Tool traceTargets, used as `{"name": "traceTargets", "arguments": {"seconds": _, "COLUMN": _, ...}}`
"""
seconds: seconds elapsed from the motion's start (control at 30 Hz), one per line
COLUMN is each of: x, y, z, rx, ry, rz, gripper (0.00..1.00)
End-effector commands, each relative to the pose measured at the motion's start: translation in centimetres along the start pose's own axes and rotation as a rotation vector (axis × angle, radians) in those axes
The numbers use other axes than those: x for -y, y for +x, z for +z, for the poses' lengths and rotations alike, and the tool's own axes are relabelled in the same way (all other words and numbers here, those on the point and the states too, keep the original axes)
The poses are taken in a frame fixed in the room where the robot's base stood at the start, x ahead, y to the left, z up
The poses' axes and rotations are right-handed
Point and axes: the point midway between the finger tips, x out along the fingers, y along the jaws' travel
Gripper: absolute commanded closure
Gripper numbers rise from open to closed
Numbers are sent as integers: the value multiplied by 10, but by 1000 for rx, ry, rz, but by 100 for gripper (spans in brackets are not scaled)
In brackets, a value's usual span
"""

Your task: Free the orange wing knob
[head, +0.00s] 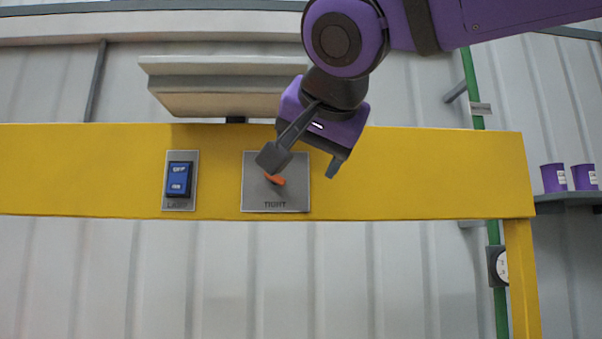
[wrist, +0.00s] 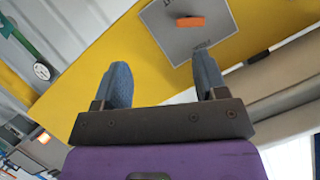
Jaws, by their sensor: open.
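The orange wing knob (head: 275,179) sits on a grey square plate (head: 292,200) marked TIGHT, on the yellow beam. In the head view one finger of my gripper (head: 303,164) partly covers the knob and plate. In the wrist view the whole orange bar of the knob (wrist: 190,21) shows on the plate (wrist: 216,38), ahead of the fingertips. My gripper (wrist: 164,78) is open, its two blue-grey fingers wide apart with nothing between them. The knob lies beyond the right finger's tip, apart from it in the wrist view.
A blue lamp switch (head: 180,180) is on the beam left of the plate. A pale lamp housing (head: 225,85) juts out above the beam. A green pipe (head: 497,300) with a gauge (head: 498,267) and purple cups (head: 569,178) on a shelf stand at the right.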

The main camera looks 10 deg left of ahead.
Motion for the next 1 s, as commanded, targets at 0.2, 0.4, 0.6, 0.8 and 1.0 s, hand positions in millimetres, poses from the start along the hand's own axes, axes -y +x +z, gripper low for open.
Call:
{"name": "traceTargets", "arguments": {"seconds": 0.2, "x": 43, "y": -8, "z": 0, "rx": -21, "ry": 55, "rz": -78, "gripper": 34}}
{"name": "traceTargets", "arguments": {"seconds": 0.4, "x": 45, "y": 10, "z": 0, "rx": -20, "ry": 59, "rz": -77, "gripper": 34}}
{"name": "traceTargets", "arguments": {"seconds": 0.6, "x": 48, "y": 45, "z": 0, "rx": -20, "ry": 58, "rz": -78, "gripper": 34}}
{"name": "traceTargets", "arguments": {"seconds": 0.8, "x": 50, "y": 77, "z": -1, "rx": -21, "ry": 58, "rz": -76, "gripper": 34}}
{"name": "traceTargets", "arguments": {"seconds": 1.0, "x": 51, "y": 94, "z": -2, "rx": -21, "ry": 58, "rz": -77, "gripper": 34}}
